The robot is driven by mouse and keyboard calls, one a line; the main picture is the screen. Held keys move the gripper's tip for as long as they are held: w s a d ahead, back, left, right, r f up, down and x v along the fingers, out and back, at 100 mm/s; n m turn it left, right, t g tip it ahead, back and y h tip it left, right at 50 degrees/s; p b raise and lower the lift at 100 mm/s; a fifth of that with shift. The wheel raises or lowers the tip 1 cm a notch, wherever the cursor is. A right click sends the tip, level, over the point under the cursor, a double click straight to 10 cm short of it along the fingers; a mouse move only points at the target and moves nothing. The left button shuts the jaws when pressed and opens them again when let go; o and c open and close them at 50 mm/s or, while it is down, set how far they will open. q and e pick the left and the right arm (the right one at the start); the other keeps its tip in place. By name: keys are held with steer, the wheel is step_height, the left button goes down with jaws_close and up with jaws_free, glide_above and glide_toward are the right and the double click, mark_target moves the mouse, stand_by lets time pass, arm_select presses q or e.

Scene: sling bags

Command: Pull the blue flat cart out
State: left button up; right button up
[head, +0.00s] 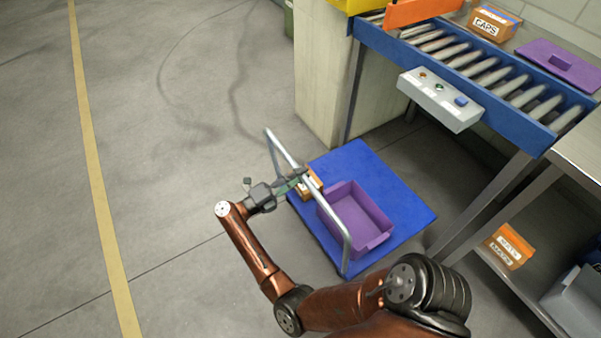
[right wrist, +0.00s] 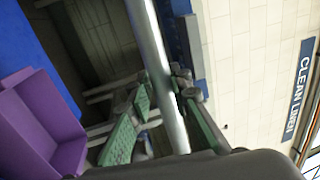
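The blue flat cart (head: 395,190) stands on the floor, partly under the roller conveyor. Its grey tubular handle (head: 330,214) rises on its left side. A purple bin (head: 368,240) and a small orange-brown box (head: 313,183) ride on the deck. My right gripper (head: 298,182) is at the handle's top bar. In the right wrist view the bar (right wrist: 158,65) runs between the two green-padded fingers (right wrist: 164,88). I cannot tell whether they press on it. The purple bin (right wrist: 40,120) shows at left there. My left gripper is out of view.
The blue-framed roller conveyor (head: 480,75) with a control box (head: 440,98) overhangs the cart's far side. A pale pillar (head: 325,75) stands behind the cart. A metal table (head: 580,150) with a lower shelf is at right. Open floor (head: 160,130) lies left, crossed by a yellow line.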

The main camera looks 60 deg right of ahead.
steer(key=o, duration=0.4)
steer(key=shift+w+a, duration=0.1)
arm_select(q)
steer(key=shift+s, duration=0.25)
arm_select(e)
steer(key=v, duration=1.1)
steer(key=shift+w+a+f, duration=0.15)
steer(key=shift+a, duration=0.2)
